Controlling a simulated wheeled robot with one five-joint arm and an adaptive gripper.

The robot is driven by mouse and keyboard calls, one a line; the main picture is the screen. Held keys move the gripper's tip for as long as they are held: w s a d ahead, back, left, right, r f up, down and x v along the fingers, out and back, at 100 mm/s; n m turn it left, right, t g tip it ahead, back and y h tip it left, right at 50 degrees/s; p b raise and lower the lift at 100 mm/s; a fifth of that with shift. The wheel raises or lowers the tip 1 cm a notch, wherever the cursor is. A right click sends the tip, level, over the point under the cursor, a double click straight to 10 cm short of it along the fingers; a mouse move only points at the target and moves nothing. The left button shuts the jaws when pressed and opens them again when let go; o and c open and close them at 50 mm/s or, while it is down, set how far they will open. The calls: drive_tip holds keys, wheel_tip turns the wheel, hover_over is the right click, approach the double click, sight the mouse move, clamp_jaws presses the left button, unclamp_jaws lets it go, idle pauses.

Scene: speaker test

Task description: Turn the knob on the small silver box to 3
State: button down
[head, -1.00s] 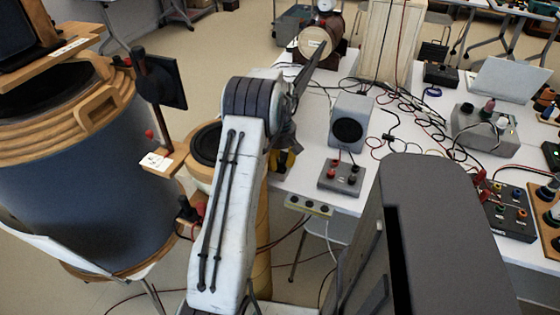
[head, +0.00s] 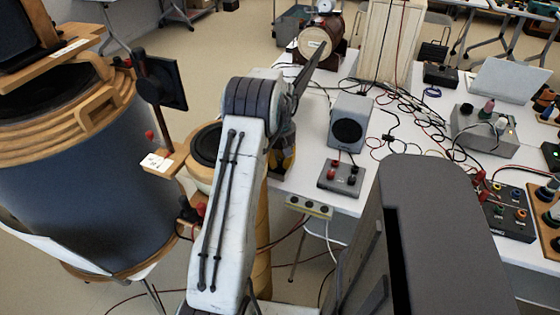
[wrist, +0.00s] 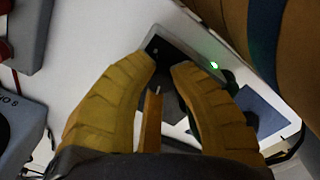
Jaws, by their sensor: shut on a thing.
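The small silver box (wrist: 190,52) lies on the white table in the wrist view, with a lit green light on its top. My gripper (wrist: 166,66), with two yellow fingers, is over the box and shut on a dark knob (wrist: 170,98), which is mostly hidden between the fingers. A thin pale mark shows near the knob, but I cannot read its setting or any numbers. In the head view my gripper (head: 284,154) is partly hidden behind my arm at the table's left edge, and I cannot make out the silver box there.
A grey speaker (head: 348,122) and a grey terminal box (head: 342,177) with red and black knobs stand right of my gripper. A power strip (head: 309,206) hangs at the table edge. A large wood-rimmed drum (head: 80,180) is on the left. Cables cross the table behind.

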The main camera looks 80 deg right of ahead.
sight(280, 161)
drive_tip(key=shift+f+m, duration=0.1)
drive_tip(key=shift+m, duration=0.3)
drive_tip(key=c, duration=1.1)
unclamp_jaws()
wheel_tip(280, 161, up, 12)
drive_tip(key=shift+r, duration=0.1)
